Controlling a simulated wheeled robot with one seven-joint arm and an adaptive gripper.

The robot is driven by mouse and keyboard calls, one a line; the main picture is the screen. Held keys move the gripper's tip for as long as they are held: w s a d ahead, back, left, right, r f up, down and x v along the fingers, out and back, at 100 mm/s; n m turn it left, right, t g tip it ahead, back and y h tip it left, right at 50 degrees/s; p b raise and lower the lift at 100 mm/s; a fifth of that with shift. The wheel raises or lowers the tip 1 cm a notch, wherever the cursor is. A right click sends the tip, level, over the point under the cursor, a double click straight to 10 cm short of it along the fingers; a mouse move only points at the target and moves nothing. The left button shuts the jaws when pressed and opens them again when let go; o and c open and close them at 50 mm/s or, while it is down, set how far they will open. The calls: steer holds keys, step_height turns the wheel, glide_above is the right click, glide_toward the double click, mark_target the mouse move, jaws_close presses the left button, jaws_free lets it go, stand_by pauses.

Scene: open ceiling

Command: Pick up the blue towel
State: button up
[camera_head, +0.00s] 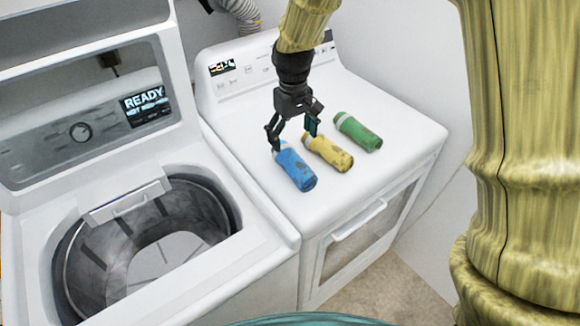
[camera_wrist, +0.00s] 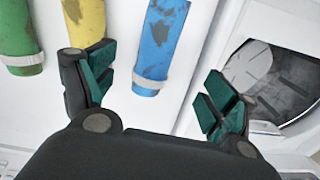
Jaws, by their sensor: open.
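The blue towel (camera_head: 296,166) is rolled up, with a pale band near one end, and lies on the white dryer top, leftmost of three rolls. In the wrist view the blue towel (camera_wrist: 160,42) lies ahead of and between the spread fingers, its banded end nearest. My gripper (camera_head: 293,133) is open and empty above the banded ends of the blue and yellow rolls. In the wrist view the gripper (camera_wrist: 158,92) shows green pads apart on either side of the blue towel's line. The pads do not visibly grip anything.
A yellow roll (camera_head: 328,152) lies close right of the blue one, then a green roll (camera_head: 358,132). The dryer top (camera_head: 395,115) is clear beyond the green roll. An open washer (camera_head: 150,240) with its lid raised stands left.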

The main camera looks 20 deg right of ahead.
mark_target(293, 158)
steer(key=shift+w+f, duration=0.15)
steer(key=shift+f, duration=0.55)
step_height(293, 158, down, 4)
steer(key=shift+r+p, duration=0.1)
steer(key=shift+p, duration=0.5)
steer(key=shift+f, duration=0.45)
steer(key=shift+d+f+p, duration=0.2)
steer(key=shift+f+p, duration=0.9)
steer(key=shift+f, duration=0.15)
steer(key=shift+f+p, duration=0.35)
steer(key=shift+f, duration=0.95)
steer(key=c, duration=1.2)
